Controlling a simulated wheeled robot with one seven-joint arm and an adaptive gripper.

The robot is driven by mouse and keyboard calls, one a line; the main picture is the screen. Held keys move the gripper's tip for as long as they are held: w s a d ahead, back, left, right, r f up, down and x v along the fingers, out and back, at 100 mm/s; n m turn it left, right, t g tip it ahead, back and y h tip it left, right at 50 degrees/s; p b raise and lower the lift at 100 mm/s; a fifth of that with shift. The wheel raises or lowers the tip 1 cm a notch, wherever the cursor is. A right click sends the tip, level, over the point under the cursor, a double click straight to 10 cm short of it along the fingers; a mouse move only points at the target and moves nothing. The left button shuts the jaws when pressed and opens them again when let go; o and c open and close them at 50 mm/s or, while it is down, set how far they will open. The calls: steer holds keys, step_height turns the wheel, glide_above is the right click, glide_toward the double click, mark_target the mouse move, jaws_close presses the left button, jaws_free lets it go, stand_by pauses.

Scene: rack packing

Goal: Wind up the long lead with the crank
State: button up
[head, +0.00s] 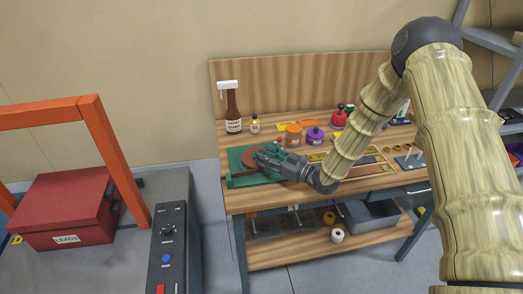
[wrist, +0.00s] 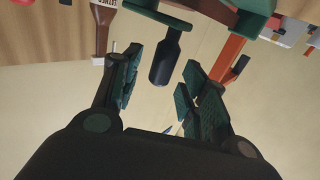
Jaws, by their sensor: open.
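The green winder (head: 236,180) with a reddish-brown round part (head: 250,160) stands at the left end of the workbench. My gripper (head: 262,157) is at the winder, seen from behind in the head view. In the wrist view my gripper (wrist: 160,84) is open. A black crank handle (wrist: 164,66) on a green arm (wrist: 160,25) reaches into the gap between the fingers. No firm contact with either finger shows. A red box labelled "LEADS" (head: 55,215) sits at the left. I cannot make out the long lead itself.
A brown spray bottle (head: 233,112) and a small bottle (head: 255,126) stand behind the winder. The lower shelf (head: 300,258) holds a grey bin (head: 371,217). An orange frame (head: 95,130) rises at left.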

steer(key=shift+x, duration=1.15)
steer(key=shift+s, duration=0.1)
jaws_close()
